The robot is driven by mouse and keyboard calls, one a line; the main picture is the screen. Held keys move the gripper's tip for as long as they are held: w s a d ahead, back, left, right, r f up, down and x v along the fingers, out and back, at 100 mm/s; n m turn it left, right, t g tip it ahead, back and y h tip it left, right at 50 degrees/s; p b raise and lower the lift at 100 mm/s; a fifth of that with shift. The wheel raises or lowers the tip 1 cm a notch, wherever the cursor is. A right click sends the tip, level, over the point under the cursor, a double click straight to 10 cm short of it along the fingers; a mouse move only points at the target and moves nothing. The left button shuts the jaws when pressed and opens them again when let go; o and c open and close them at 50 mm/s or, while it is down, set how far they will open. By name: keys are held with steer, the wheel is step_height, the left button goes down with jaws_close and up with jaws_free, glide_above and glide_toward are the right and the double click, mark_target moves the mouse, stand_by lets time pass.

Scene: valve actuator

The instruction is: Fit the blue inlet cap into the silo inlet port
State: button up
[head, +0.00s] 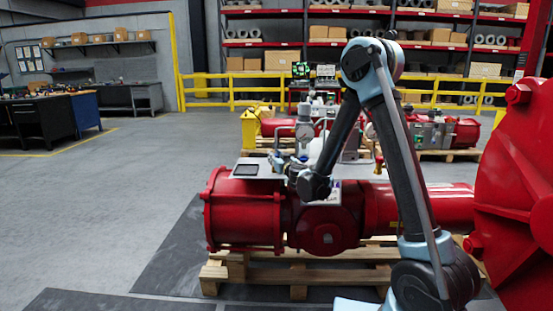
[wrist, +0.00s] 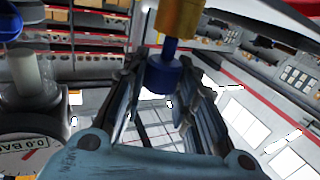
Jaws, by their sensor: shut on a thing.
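In the wrist view my gripper (wrist: 161,82) has its two dark fingers on either side of a blue cap (wrist: 164,75). It is shut on this cap. A narrower blue stem runs from the cap to a brass-yellow cylindrical fitting (wrist: 180,16) at the top edge, which looks like the inlet port. The stem meets the fitting's end or overlaps it; I cannot tell how far it is inside. In the head view my wrist is at the front of the grey panel (head: 258,170) on the red actuator (head: 243,212). The fingers and cap are not clear there.
Another blue part (wrist: 10,24) is at that view's upper left. A wooden pallet (head: 300,272) supports the actuator. The floor at left is clear.

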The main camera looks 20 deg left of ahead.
steer(key=shift+f, duration=1.2)
steer(key=o, duration=1.1)
steer(key=shift+s, duration=0.1)
steer(key=shift+v, duration=3.6)
steer(key=shift+d, duration=0.1)
